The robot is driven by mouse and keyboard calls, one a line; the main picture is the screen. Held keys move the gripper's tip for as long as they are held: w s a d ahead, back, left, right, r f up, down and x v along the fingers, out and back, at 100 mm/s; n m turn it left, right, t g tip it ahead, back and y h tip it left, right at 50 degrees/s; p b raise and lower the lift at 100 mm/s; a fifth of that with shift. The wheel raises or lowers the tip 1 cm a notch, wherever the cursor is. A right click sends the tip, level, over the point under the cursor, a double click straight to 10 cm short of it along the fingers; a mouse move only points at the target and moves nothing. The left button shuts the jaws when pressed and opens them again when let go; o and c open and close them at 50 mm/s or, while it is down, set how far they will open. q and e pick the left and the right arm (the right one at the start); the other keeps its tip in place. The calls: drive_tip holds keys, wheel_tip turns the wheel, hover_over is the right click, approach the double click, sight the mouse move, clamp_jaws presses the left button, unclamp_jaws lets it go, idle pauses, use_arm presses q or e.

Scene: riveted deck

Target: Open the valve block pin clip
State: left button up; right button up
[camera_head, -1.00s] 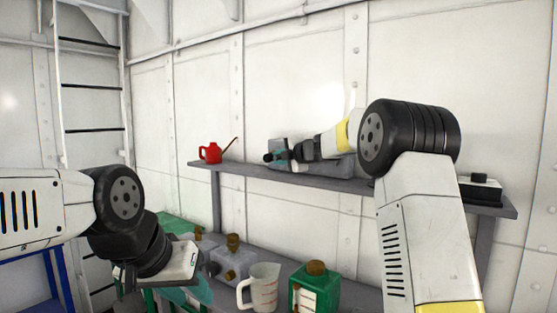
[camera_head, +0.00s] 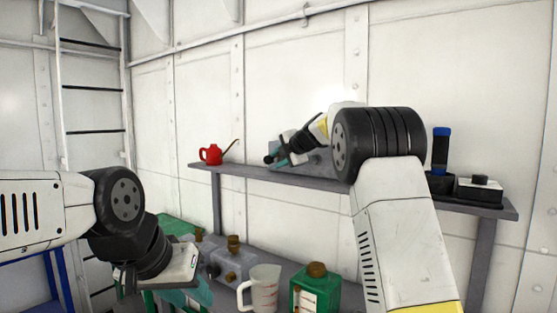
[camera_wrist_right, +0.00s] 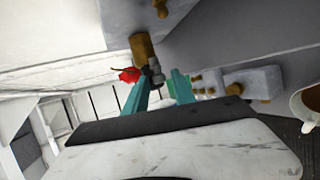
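The grey valve block (camera_head: 314,160) lies on the upper shelf in the head view, partly hidden by my right wrist. In the right wrist view a brass fitting (camera_wrist_right: 142,50) sticks out near a small steel pin part (camera_wrist_right: 155,70). My right gripper (camera_head: 279,157) is at the block's left side. Its teal fingers (camera_wrist_right: 161,88) are apart, with the steel part seen between and just beyond the tips; I cannot tell if they touch it.
A red oil can (camera_head: 211,154) stands left on the upper shelf (camera_head: 245,175). A blue-capped bottle (camera_head: 440,150) and black box (camera_head: 480,188) stand right. Below are another brass-fitted block (camera_head: 232,262), a measuring jug (camera_head: 265,286) and a green container (camera_head: 316,288).

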drive_tip(key=shift+o, duration=0.2)
drive_tip(key=shift+d+r, duration=0.1)
drive_tip(key=shift+s+d+r, duration=0.15)
drive_tip(key=shift+s, duration=0.05)
drive_tip(key=v, duration=0.7)
drive_tip(key=shift+s, duration=0.1)
